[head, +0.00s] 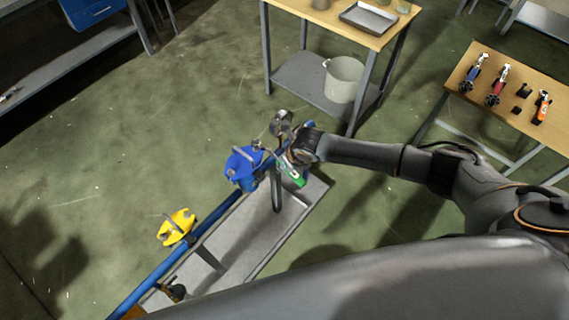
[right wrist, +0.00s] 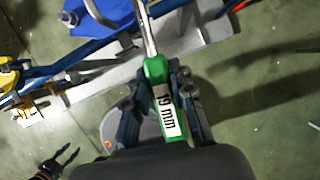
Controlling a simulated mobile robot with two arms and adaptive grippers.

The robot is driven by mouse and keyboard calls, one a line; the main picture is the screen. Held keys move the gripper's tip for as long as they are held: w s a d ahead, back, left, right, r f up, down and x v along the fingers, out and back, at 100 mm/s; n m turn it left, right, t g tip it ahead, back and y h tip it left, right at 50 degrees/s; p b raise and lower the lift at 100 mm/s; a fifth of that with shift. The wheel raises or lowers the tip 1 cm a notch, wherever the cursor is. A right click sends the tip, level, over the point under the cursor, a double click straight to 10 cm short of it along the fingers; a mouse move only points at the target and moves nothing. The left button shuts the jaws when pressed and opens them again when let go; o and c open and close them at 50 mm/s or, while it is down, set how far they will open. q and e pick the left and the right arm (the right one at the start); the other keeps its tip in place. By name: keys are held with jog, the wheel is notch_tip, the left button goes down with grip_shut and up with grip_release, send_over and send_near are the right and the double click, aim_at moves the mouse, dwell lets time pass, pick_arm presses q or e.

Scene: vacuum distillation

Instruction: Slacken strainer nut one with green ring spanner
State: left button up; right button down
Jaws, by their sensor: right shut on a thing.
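My right gripper (head: 299,158) is shut on the green ring spanner (head: 294,176). In the right wrist view the spanner's green handle (right wrist: 165,100), marked 19 mm, lies between the fingers, and its metal shaft runs up past the frame edge. The blue strainer (head: 243,168) is just left of the gripper on the blue pipe. The spanner's shaft points towards it; I cannot tell whether the ring is on a nut. The yellow strainer (head: 175,228) is farther down the pipe. My left gripper (head: 176,292) appears open and empty, low in the head view beside the pipe.
A round gauge (head: 281,122) stands at the pipe's far end, close to my right gripper. A grey tray (head: 235,248) lies under the pipe. A wooden table (head: 520,83) with several tools is at the right. A white pot (head: 343,79) stands on a low shelf behind.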

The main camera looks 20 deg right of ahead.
jog(key=shift+f+b, duration=0.9)
jog(key=shift+f, duration=0.25)
dwell(0.4)
jog(key=w+d+n+b, duration=0.1)
jog(key=d+n+b, duration=0.1)
jog(key=shift+w+d+y+b, duration=0.2)
jog(key=shift+y+b, duration=0.1)
jog(key=shift+y, duration=0.1)
jog(key=shift+s+a, duration=0.1)
jog(key=shift+a, duration=0.05)
jog(key=shift+s+a+f, duration=0.1)
jog(key=shift+a, duration=0.1)
jog(key=shift+p, duration=0.3)
